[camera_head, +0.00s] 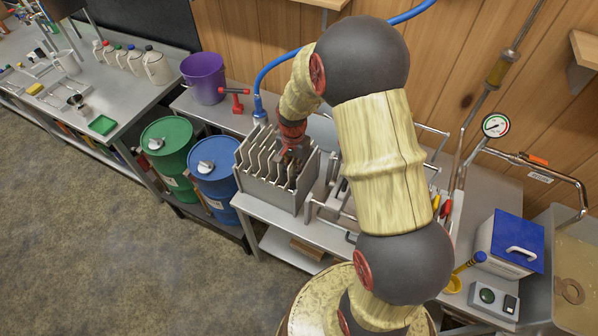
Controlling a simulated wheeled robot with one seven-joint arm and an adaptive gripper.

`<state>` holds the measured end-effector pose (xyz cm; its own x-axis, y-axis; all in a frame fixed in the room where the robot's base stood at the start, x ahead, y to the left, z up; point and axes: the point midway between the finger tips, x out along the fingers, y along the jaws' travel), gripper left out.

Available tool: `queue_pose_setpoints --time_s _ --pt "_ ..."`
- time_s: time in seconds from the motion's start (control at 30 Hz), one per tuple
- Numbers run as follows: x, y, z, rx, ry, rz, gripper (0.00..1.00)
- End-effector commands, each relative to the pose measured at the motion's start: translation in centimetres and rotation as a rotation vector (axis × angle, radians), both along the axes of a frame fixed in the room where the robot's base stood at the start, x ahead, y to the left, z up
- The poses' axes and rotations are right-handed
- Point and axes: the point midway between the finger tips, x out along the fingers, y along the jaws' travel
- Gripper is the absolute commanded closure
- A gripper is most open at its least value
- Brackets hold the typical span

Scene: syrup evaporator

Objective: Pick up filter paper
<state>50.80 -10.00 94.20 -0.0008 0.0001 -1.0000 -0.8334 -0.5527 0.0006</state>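A grey rack of upright plates (252,172) with gaps between them stands on the metal bench, left of the middle of the picture. My gripper (291,160) points down into the right part of this rack, among the plates. Its fingertips are small and partly hidden by the plates, so I cannot tell whether they are open, shut or holding anything. I cannot make out a sheet of filter paper for certain; the thin pale upright pieces in the rack look like plates. My arm hides the bench to the right of the rack.
A green drum (168,143) and a blue drum (214,172) stand left of the rack. A purple bucket (204,75) and a red valve (236,97) are behind. Metal rails (330,213), a blue-lidded box (517,243) and a pressure gauge (496,125) are at right. The left floor is clear.

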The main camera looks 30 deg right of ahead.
Motion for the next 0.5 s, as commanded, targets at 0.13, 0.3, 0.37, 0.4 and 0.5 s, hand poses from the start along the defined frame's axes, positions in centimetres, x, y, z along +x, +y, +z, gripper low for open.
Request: queue_pose_setpoints --time_s 0.13,0.3,0.37,0.4,0.5 --pt "0.04 0.00 0.08 0.000 -0.001 0.000 0.92" --pt "0.01 0.00 0.09 0.000 0.000 0.000 1.00" --pt "0.01 0.00 0.09 0.000 0.000 0.000 1.00" --pt "0.01 0.00 0.09 0.000 0.000 0.000 1.00" --pt "0.01 0.01 0.09 0.000 0.000 0.000 1.00"
